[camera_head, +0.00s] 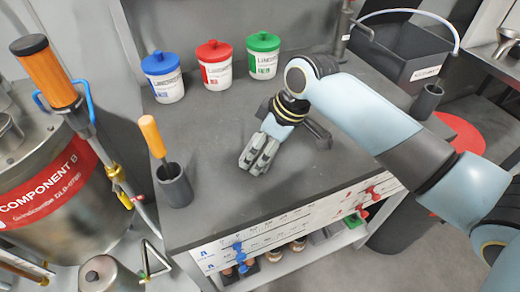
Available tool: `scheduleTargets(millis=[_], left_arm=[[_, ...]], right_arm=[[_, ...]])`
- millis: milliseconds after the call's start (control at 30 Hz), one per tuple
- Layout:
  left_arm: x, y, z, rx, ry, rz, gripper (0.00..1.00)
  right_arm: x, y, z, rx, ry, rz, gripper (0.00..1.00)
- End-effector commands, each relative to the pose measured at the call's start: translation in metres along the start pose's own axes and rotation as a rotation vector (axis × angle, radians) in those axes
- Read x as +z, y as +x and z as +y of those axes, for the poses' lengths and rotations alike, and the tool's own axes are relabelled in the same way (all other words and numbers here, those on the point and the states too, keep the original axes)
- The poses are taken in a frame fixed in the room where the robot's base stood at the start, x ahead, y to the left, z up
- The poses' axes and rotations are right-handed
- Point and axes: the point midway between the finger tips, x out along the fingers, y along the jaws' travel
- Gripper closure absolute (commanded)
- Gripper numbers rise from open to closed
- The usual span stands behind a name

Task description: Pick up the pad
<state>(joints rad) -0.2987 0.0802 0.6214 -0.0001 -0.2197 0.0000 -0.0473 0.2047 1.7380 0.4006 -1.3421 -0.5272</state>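My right gripper (258,158) reaches in from the right and points down and to the left, over the dark grey worktop (225,205). Its two grey fingers show close together, with nothing visible between them. From this angle I cannot tell whether they are fully shut. A dark grey, low object (319,134) lies on the worktop behind and to the right of the gripper, partly hidden by my wrist. It may be the pad, but I cannot tell for sure. My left gripper is not in view.
Blue-lidded (163,78), red-lidded (214,65) and green-lidded (263,56) jars stand at the back. A dark cup (174,186) holds an orange-handled tool at the left. A black bucket (404,55) stands back right. The worktop's front middle is clear.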

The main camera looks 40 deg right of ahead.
Motion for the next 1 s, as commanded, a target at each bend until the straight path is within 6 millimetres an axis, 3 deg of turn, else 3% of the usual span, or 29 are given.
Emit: scheduleTargets(millis=[200,567,800,1000], left_arm=[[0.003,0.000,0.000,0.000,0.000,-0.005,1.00],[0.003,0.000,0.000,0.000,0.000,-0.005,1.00],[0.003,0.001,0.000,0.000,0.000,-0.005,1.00],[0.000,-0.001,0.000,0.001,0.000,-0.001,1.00]], right_arm=[[0.000,0.000,0.000,0.000,0.000,0.000,0.33],[-0.003,-0.006,0.001,0.001,-0.001,0.000,0.33],[-0.017,-0.040,0.001,0.003,-0.003,0.004,0.33],[0.016,-0.080,-0.015,0.003,-0.006,-0.003,0.33]])
